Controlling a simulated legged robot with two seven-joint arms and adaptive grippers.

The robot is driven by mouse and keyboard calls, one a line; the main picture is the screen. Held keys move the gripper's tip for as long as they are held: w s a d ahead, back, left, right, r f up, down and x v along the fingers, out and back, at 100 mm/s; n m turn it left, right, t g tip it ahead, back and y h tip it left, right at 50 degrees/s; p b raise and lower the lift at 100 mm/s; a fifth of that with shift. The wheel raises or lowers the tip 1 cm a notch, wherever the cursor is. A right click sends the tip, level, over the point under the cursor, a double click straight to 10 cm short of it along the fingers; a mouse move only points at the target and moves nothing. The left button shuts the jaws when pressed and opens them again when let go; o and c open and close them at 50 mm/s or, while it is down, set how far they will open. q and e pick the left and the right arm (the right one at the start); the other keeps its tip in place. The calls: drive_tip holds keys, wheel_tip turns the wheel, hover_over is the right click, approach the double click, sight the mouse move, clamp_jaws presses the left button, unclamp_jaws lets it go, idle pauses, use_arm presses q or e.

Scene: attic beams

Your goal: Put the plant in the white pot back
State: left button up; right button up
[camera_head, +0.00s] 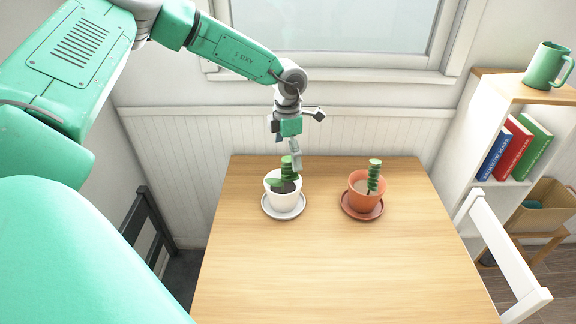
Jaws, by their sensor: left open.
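The white pot (284,202) stands upright on a white saucer (283,214) on the table, with dark soil inside. A green plant (287,171) with stacked leaves stands in this pot, with a leaf reaching over the rim at left. My left gripper (296,160) is open at the plant's top, on its right side and behind the pot. A finger partly overlaps the plant; I cannot tell whether they touch. My right gripper is not in view.
A terracotta pot (363,200) with another green plant (374,174) stands right on a reddish saucer (351,210). The front of the wooden table (330,275) is clear. A white chair (500,255) is at right, a black chair (148,225) at left. A window and wall are behind.

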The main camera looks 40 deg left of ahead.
use_arm(q)
wheel_tip(320, 180, up, 7)
idle(0.3)
idle(0.5)
